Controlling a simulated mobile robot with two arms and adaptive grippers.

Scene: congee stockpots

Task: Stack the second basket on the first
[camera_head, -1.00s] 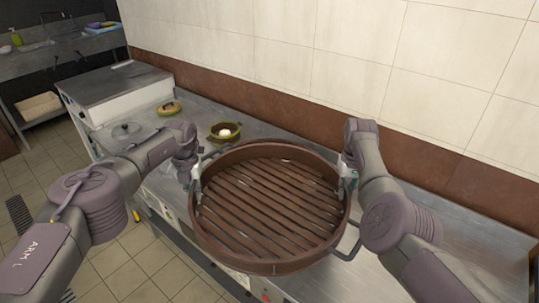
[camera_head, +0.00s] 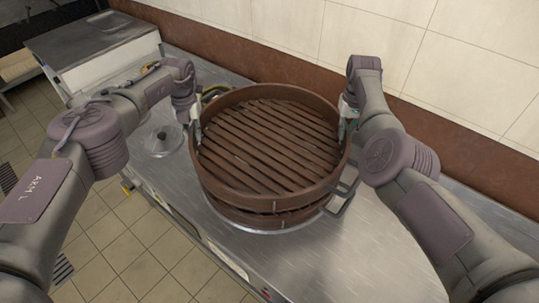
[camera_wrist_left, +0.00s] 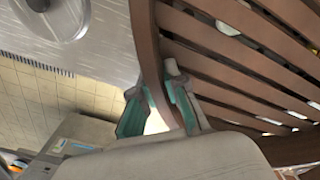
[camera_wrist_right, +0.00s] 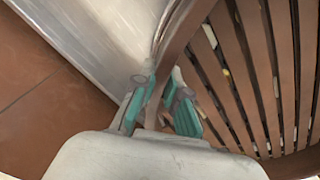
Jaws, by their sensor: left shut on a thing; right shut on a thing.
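The upper brown slatted basket (camera_head: 268,145) is level in the head view, directly over the lower brown basket (camera_head: 268,216), whose front wall shows beneath it. I cannot tell whether a small gap remains between them. My left gripper (camera_head: 195,120) is shut on the upper basket's left rim; the left wrist view shows its fingers (camera_wrist_left: 158,98) on either side of the wall. My right gripper (camera_head: 347,112) is shut on the right rim, with its fingers around the wall in the right wrist view (camera_wrist_right: 160,98). The lower basket is mostly hidden.
A metal pot handle (camera_head: 345,197) sticks out at the right, below the baskets. A glass lid (camera_head: 163,141) lies left of the baskets on the steel counter (camera_head: 395,245). The tiled wall (camera_head: 380,45) stands close behind. The front right counter is clear.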

